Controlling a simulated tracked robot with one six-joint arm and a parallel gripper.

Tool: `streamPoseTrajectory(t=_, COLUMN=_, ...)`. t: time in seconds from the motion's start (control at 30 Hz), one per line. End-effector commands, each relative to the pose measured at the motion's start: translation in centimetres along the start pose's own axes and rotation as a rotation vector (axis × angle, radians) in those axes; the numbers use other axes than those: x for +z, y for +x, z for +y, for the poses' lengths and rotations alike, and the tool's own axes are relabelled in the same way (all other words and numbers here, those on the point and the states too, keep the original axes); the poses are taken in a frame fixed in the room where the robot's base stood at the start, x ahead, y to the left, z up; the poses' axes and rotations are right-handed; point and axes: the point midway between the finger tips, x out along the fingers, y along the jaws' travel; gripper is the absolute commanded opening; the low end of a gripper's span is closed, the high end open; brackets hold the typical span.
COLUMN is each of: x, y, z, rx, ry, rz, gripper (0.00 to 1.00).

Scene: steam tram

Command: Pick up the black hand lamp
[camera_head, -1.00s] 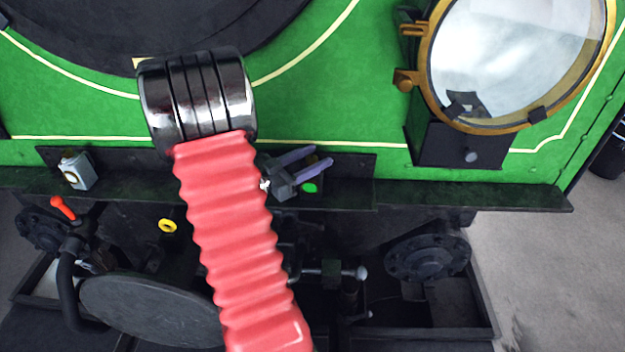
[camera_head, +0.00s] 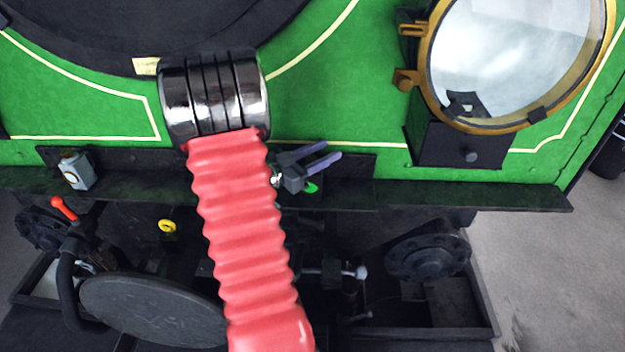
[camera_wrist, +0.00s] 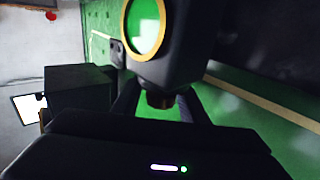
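The black hand lamp (camera_wrist: 165,62) is a dark body with a gold-rimmed green lens at the top of the wrist view, close in front of my gripper (camera_wrist: 158,100). My two fingers are apart, and the lamp's near end with a brownish part shows around the gap between them. I cannot tell whether they touch it. In the head view my gripper (camera_head: 332,151) is over the dark ledge, right of my red arm sleeve. A green lens of the lamp (camera_head: 311,187) shows just below it. The rest of the lamp is hidden or blends into the dark backing.
The dark ledge (camera_head: 480,193) runs along the green tram front. A small pale lamp (camera_head: 77,170) stands on it at the left. A big brass-rimmed headlamp (camera_head: 510,60) is at the upper right. A round buffer (camera_head: 150,310) and an orange-handled lever (camera_head: 63,208) are below.

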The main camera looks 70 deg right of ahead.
Motion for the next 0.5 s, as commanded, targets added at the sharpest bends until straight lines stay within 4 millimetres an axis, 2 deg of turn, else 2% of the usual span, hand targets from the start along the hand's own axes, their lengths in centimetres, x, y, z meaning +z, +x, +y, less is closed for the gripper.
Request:
streamPoseTrajectory(t=0.07, x=0.00, y=-0.01, z=0.00, rx=0.000, ry=0.000, rz=0.000, gripper=0.33)
streamPoseTrajectory(t=0.5, x=0.00, y=0.01, z=0.02, rx=0.000, ry=0.000, rz=0.000, gripper=0.03)
